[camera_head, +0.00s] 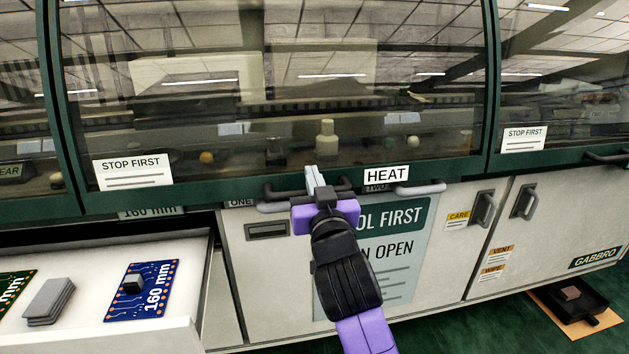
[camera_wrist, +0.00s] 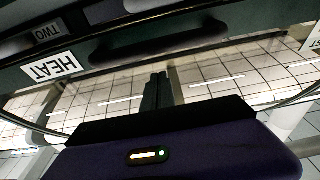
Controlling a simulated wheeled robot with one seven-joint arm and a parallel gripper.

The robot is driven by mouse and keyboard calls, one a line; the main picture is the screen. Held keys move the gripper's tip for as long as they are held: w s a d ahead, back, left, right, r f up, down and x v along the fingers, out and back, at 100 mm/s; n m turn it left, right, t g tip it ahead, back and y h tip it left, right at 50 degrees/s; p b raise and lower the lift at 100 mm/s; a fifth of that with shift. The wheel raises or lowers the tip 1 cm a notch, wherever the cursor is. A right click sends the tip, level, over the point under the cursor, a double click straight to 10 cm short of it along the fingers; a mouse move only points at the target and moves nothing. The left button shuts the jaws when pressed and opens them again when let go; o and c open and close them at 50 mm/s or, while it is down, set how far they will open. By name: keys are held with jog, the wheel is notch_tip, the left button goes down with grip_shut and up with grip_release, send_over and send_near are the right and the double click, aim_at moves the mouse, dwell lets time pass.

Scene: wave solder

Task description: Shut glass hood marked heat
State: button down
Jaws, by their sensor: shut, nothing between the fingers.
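The glass hood marked HEAT (camera_head: 400,120) is the wide middle pane with a dark green frame. Its white HEAT label (camera_head: 386,174) is on the bottom rail, and the label also shows in the wrist view (camera_wrist: 50,67). The rail looks roughly in line with the neighbouring hoods; I cannot tell whether a gap remains below it. A dark bar handle (camera_wrist: 160,40) runs along the rail in the wrist view. My gripper (camera_head: 315,178) is shut and empty, fingertips at the rail just left of the label, close to the handle. Contact is unclear.
An open drawer (camera_head: 190,338) at lower left holds a blue 160 mm board (camera_head: 143,290) and a grey stack (camera_head: 48,301). Cabinet doors with handles (camera_head: 484,209) are right of my arm. A black tray (camera_head: 570,300) lies on the floor at lower right.

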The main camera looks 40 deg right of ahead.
jog(key=shift+w+d+r+p, duration=0.15)
jog(key=shift+r+p, duration=0.4)
jog(key=shift+r, duration=0.6)
jog(key=f+b+v, duration=0.1)
jog(key=b+v, duration=0.1)
jog(key=v, duration=0.8)
